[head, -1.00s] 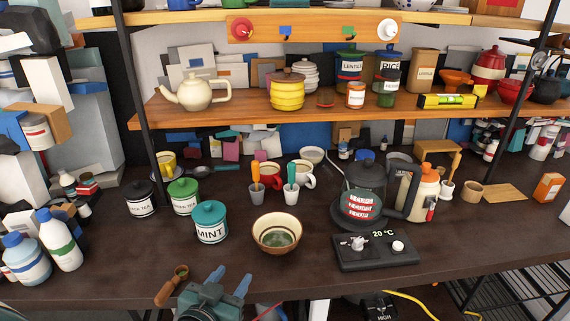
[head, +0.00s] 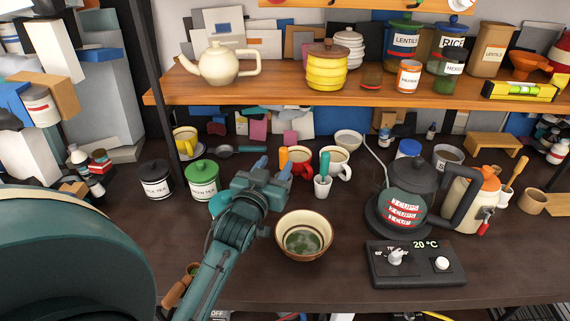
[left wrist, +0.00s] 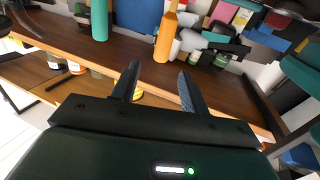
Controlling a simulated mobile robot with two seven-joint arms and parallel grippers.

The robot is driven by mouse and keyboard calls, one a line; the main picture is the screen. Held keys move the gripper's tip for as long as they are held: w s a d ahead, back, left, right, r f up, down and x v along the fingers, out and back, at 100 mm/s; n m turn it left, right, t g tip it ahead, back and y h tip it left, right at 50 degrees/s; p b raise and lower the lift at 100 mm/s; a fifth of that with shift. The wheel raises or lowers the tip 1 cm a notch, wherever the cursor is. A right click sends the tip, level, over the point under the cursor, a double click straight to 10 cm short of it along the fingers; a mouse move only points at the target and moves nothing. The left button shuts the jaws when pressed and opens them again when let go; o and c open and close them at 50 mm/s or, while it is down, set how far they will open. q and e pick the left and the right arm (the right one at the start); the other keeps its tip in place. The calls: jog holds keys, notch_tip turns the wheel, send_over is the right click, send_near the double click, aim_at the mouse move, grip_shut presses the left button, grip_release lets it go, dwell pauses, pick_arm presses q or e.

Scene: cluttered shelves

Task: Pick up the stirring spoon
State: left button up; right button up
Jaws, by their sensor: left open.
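An orange-handled utensil (head: 283,158) stands behind my left gripper; its lower part and holder are hidden. It also shows upright in the left wrist view (left wrist: 165,38), beyond and between my fingertips. A teal-handled utensil (head: 324,164) stands in a small white cup (head: 322,187) to its right. It shows at the upper left of the left wrist view (left wrist: 99,20). Either could be the stirring spoon; I cannot tell which. My left gripper (head: 273,172) is open, with nothing between its fingers, also in the left wrist view (left wrist: 158,74). My right gripper is out of view.
Red (head: 303,163) and white (head: 337,161) mugs stand close behind the utensils. A bowl (head: 304,240) sits in front. The green-lidded jar (head: 203,180) is to the left, the kettle (head: 405,195) to the right. A wooden shelf (head: 290,97) runs above.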

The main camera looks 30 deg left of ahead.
aim_at(282, 153)
pick_arm(q)
jog(key=shift+p+x, duration=0.45)
jog(key=shift+x, duration=3.15)
jog(key=shift+c, duration=0.5)
grip_shut()
